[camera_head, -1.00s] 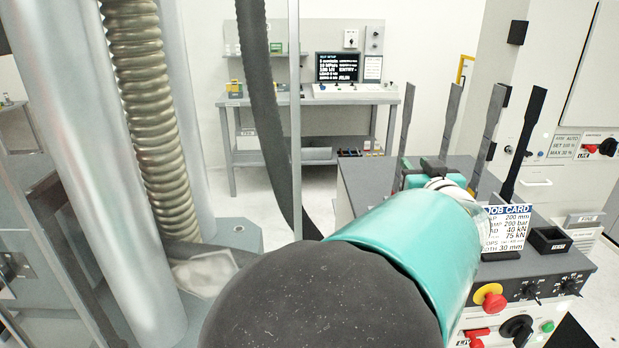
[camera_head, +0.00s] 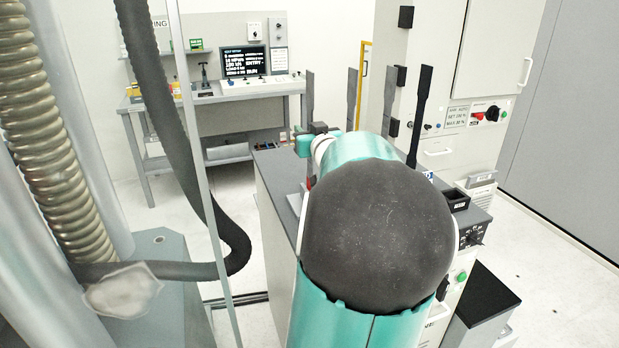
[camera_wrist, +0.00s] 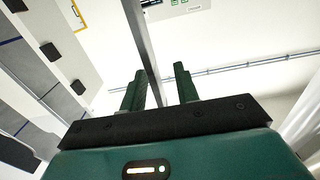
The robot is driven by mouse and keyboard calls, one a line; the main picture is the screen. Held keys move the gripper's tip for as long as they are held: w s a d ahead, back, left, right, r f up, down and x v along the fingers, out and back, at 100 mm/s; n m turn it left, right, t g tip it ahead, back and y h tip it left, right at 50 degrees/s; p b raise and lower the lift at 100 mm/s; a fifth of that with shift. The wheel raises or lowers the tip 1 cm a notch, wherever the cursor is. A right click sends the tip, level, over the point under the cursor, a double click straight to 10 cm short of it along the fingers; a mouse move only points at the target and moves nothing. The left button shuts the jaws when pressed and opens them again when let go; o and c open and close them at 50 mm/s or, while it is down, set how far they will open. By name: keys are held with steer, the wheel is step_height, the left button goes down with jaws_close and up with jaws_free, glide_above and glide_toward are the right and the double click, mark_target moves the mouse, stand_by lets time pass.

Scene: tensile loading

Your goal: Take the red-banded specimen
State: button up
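Several tall flat specimens stand upright at the bench in the head view: a grey one at the left (camera_head: 309,98), two more grey ones (camera_head: 352,98) (camera_head: 389,105) and a dark one (camera_head: 420,110). My gripper (camera_head: 312,135) is at the leftmost specimen, partly hidden by my arm. In the wrist view my gripper (camera_wrist: 159,70) is open, with a grey strip (camera_wrist: 141,40) passing between its fingers, nearer the left finger. A gap shows on the right. A small red patch (camera_head: 308,182) shows below the leftmost specimen; I cannot tell whether it is a band on it.
A tall cabinet (camera_head: 480,50) stands behind the specimens. A black tray (camera_head: 457,200) is on the bench at right. A work table with a screen (camera_head: 245,62) stands at the back. A hanging black hose (camera_head: 180,130) and a thin post are at left.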

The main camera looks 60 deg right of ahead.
steer(key=shift+w+d, duration=0.1)
steer(key=shift+w, duration=0.05)
jaws_close()
stand_by(1.4)
